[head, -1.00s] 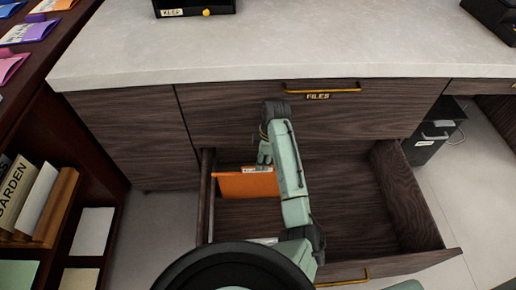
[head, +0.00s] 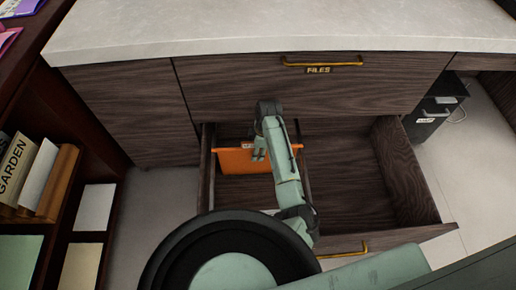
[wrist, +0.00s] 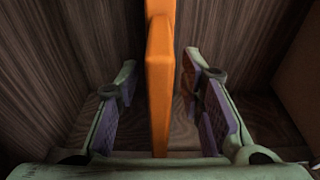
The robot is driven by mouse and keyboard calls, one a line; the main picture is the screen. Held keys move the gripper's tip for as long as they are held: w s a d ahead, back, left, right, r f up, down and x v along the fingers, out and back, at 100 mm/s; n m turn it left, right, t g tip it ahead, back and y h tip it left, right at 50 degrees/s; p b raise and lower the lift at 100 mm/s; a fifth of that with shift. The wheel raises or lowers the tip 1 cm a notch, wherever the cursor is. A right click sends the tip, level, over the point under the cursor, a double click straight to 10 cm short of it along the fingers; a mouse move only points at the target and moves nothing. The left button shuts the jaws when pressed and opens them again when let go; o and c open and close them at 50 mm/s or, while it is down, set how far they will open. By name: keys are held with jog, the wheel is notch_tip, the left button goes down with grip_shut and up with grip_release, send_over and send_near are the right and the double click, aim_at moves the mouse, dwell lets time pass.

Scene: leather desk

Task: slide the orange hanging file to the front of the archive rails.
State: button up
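The orange hanging file (head: 232,162) hangs upright at the back left of the open drawer (head: 360,205), between the drawer's left wall and a dark rail. In the head view my gripper (head: 258,156) is over the right part of its top edge. In the wrist view the file (wrist: 159,90) stands edge-on between the two fingers of my gripper (wrist: 160,120). The purple pads are apart, with a visible gap on each side of the file. My arm hides part of the file and of the rails' front.
The drawer's right section is empty. A closed drawer front labelled FILES (head: 318,70) with a gold handle is above, under the pale worktop (head: 280,25). A shelf with books (head: 22,170) stands at the left.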

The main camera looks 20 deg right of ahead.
jog(key=shift+c, duration=0.4)
grip_shut()
jog(key=shift+s, duration=0.1)
jog(key=s+a+p, duration=0.2)
jog(key=s+p, duration=0.7)
jog(key=s, duration=0.1)
jog(key=s+a+p, duration=0.2)
jog(key=s+p, duration=0.7)
jog(key=shift+s, duration=0.4)
dwell(2.2)
jog(key=shift+o, duration=0.4)
grip_release()
